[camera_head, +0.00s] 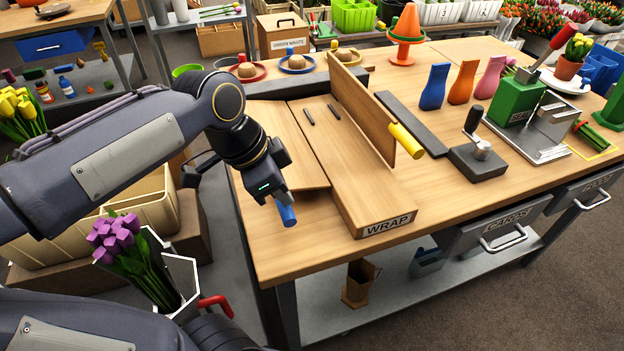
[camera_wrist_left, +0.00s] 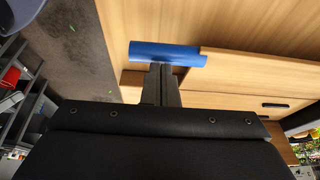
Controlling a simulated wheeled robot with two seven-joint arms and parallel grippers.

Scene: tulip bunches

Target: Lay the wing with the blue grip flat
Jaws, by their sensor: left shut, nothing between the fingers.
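The wing with the blue grip is a wooden board (camera_head: 289,150) on the left side of the centre board marked WRAP (camera_head: 345,175). It lies low, flat or nearly flat; I cannot tell if it fully rests on the table. Its blue grip (camera_head: 287,214) sticks out at the near end and also shows in the left wrist view (camera_wrist_left: 167,53). My left gripper (camera_wrist_left: 161,72) is shut and empty, its fingertips right at the blue grip; contact is unclear. The other wing (camera_head: 362,100), with a yellow grip (camera_head: 406,141), stands upright on the right. My right gripper is not in view.
Two dark pegs (camera_head: 322,112) lie on the centre board. A dark grey bar (camera_head: 412,122) and a block with a crank (camera_head: 477,158) stand right of the upright wing. Hat-like items (camera_head: 296,63) stand behind. Purple tulips (camera_head: 118,240) are at lower left, off the table.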

